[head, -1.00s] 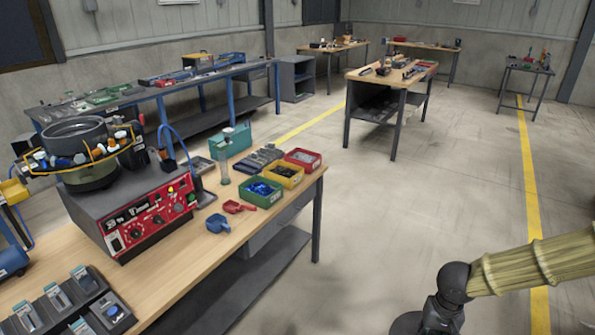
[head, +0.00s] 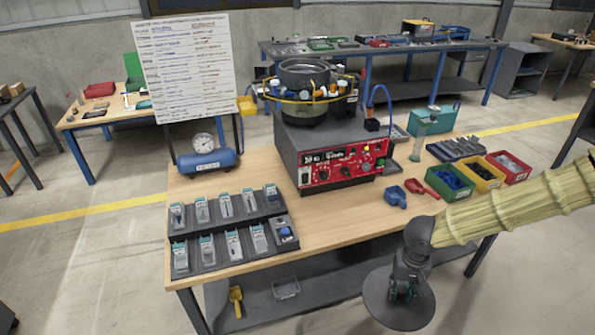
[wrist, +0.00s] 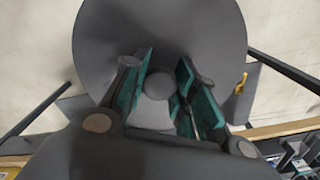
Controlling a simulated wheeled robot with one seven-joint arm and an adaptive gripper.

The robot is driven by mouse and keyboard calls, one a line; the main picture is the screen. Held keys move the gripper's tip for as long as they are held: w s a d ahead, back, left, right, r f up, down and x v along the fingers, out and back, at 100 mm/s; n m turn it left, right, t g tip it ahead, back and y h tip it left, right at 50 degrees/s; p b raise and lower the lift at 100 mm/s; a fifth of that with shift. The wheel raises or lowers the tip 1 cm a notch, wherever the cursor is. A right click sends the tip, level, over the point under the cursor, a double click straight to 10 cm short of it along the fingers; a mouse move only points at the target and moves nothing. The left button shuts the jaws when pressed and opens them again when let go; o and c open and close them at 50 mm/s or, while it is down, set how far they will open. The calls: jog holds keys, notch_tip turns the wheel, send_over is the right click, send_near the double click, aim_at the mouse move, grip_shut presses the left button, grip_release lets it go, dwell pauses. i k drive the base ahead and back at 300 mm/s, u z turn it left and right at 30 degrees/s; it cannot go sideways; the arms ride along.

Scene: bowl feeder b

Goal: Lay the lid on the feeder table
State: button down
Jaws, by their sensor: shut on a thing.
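The lid is a dark grey round disc (head: 378,312) at the lower middle right of the head view. It also fills the upper middle of the wrist view (wrist: 185,35), with a rounded knob (wrist: 158,86) at its centre. My gripper (head: 404,290) is shut on this knob, with a teal finger pad on each side of it. The lid hangs in front of the feeder table's front edge, clear of the top. The wooden feeder table (head: 265,262) carries the bowl feeder (head: 308,105) on a grey box with a red control panel.
A dark rack of clear-topped compartments (head: 232,262) stands at the table's left front. A blue tank with a gauge (head: 207,160) is behind it. Blue (head: 395,196) and red scoops (head: 420,188) lie right of the control box. Bare wood shows in front of the box.

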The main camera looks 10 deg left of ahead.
aim_at(355, 213)
jog(key=u, duration=0.3)
jog(key=i, duration=1)
